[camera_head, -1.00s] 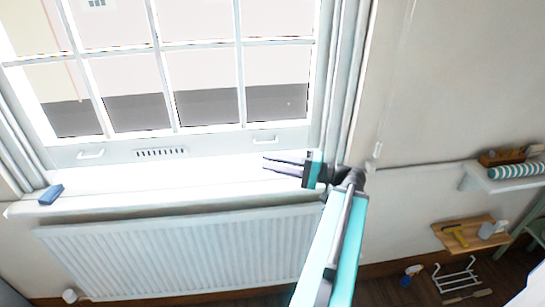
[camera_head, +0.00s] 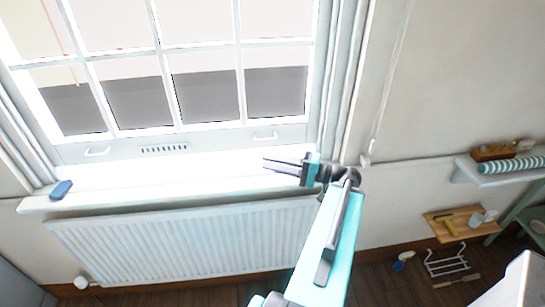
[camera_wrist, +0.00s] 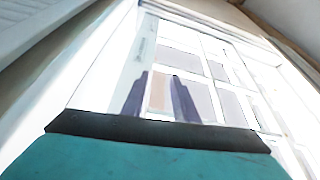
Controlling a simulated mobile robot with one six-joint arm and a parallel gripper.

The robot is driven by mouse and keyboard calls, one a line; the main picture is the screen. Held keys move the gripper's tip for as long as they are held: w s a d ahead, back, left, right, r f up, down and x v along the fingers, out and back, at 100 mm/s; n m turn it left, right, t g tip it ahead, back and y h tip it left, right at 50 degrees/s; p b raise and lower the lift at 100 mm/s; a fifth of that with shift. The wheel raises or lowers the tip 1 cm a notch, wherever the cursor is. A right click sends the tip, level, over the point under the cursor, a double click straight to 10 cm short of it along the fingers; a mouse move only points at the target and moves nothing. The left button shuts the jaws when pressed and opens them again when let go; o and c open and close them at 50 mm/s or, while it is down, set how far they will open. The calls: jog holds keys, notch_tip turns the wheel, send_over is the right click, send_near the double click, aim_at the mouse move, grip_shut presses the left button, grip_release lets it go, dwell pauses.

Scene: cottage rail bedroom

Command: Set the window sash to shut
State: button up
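The white window sash (camera_head: 205,142) fills the upper left of the head view, its bottom rail low above the bright sill. The rail carries a left handle (camera_head: 97,152), a right handle (camera_head: 265,136) and a slotted vent (camera_head: 165,148). Glare hides whether a gap lies under the rail. My gripper (camera_head: 265,163) is in front of the sill, just below the right handle and apart from it, pointing left. Its two fingers are apart with nothing between them. In the wrist view, the fingers (camera_wrist: 158,95) stand before the tilted window panes (camera_wrist: 195,95).
A blue object (camera_head: 61,190) lies on the left end of the sill (camera_head: 130,190). A white radiator (camera_head: 180,245) is below. A pull cord (camera_head: 385,90) hangs right of the window. Shelves (camera_head: 500,170) with small items are at the far right.

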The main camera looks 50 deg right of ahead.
jog(key=shift+s+a+r+p, duration=0.1)
jog(key=shift+s+a+p, duration=0.25)
jog(key=shift+p, duration=1.15)
jog(key=shift+w, duration=0.1)
jog(key=shift+c, duration=1.4)
jog(key=w+a+f+n+g+y+b, duration=0.3)
jog(key=a+f+g, duration=1)
jog(key=a+f, duration=1.45)
jog(key=s+a+f+n+g+h+b, duration=0.1)
jog(key=s+a+f+n+g+h, duration=0.1)
jog(key=f, duration=0.6)
jog(key=s+a+f+n+g+h+b, duration=0.2)
jog(key=s+a+f+n+g+h, duration=0.1)
jog(key=s+f+h, duration=0.3)
jog(key=s+a+f+n+g+h+b, duration=0.1)
jog(key=s+a+f+n+g+h, duration=0.2)
jog(key=s+f, duration=0.5)
jog(key=shift+a+f+g+h, duration=0.35)
jog(key=shift+f+g, duration=0.35)
jog(key=shift+f, duration=0.6)
